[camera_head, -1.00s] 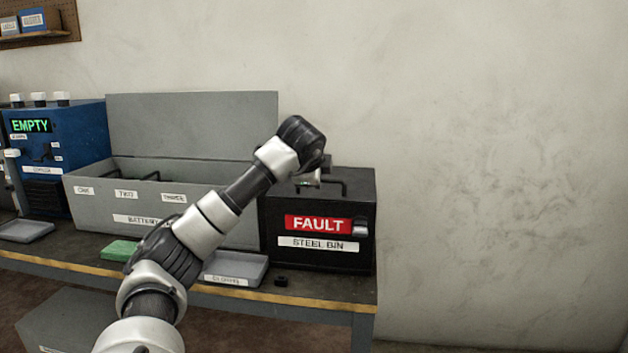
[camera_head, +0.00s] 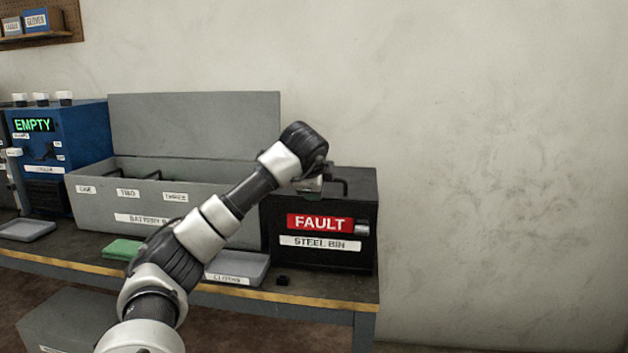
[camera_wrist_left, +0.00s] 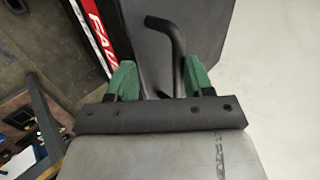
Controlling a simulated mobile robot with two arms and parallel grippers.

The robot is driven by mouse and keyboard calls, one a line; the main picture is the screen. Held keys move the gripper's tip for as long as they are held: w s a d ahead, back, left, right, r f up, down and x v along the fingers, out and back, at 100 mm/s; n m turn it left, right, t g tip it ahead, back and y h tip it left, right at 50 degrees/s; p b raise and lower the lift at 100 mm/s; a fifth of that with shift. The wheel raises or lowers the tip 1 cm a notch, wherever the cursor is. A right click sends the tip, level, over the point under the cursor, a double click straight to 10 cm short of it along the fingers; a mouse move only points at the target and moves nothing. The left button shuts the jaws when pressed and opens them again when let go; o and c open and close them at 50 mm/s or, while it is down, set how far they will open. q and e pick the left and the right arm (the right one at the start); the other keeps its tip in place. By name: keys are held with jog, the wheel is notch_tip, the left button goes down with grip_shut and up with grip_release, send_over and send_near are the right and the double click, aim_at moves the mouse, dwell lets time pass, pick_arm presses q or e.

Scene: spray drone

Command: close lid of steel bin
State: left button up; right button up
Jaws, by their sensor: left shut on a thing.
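The black steel bin (camera_head: 325,255) stands at the right end of the bench, with a red FAULT label on its front. Its top looks flat and level, with the lid down. A black bar handle (camera_wrist_left: 178,55) rises from the lid; part of it also shows in the head view (camera_head: 343,183). My left gripper (camera_wrist_left: 160,80) is at this handle above the bin, its green fingers on either side and shut on it. In the head view my wrist partly hides the gripper (camera_head: 310,185) and the handle. My right gripper is out of view.
A grey battery box (camera_head: 120,205) with its lid raised (camera_head: 195,125) stands left of the bin. The wall right of the bin is clear.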

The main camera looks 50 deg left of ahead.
pick_arm(q)
jog(key=shift+f, duration=0.4)
jog(key=v, duration=1.1)
jog(key=shift+r+p, duration=0.3)
jog(key=shift+r, duration=0.05)
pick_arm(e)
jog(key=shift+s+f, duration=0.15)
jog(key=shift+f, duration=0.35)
pick_arm(q)
jog(key=shift+a, duration=0.15)
